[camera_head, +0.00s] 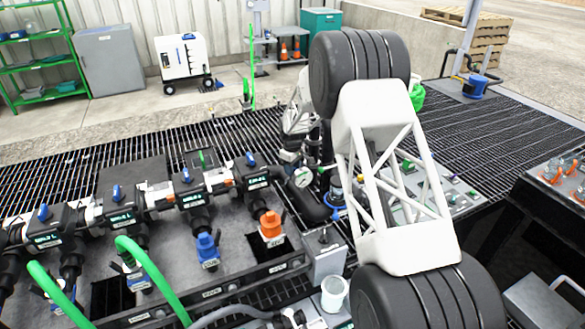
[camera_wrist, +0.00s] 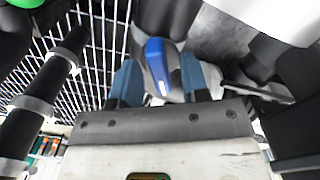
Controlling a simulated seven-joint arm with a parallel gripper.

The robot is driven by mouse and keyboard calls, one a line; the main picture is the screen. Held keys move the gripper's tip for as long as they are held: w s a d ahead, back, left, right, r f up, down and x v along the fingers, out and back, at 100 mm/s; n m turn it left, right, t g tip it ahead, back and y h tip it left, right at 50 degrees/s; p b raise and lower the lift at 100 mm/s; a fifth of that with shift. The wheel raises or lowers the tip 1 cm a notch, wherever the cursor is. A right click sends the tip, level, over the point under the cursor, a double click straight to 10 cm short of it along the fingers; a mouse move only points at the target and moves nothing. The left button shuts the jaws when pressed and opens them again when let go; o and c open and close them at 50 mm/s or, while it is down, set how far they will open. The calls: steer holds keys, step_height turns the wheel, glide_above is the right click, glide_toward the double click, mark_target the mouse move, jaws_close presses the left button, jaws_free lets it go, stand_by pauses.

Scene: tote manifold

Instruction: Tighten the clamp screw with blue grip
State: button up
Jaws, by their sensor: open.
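A blue grip (camera_wrist: 158,66), rounded and elongated, stands between the two blue-grey fingers of my gripper (camera_wrist: 160,82) in the wrist view. The fingers are apart, one on each side of it. I cannot tell whether either finger touches it. The threaded part of the screw is hidden. In the head view my arm's large links hide much of the area around the gripper, and I cannot make out the fingertips. I cannot tell which blue part there is this grip.
A pipe manifold with several blue handles (camera_head: 187,175) fills the left. An orange coupling (camera_head: 270,224) and a blue coupling (camera_head: 207,248) hang at its front. A pressure gauge (camera_head: 302,177) is close to my arm. Green hoses (camera_head: 150,268) arch in front.

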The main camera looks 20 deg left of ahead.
jaws_close()
steer(key=shift+m, duration=0.4)
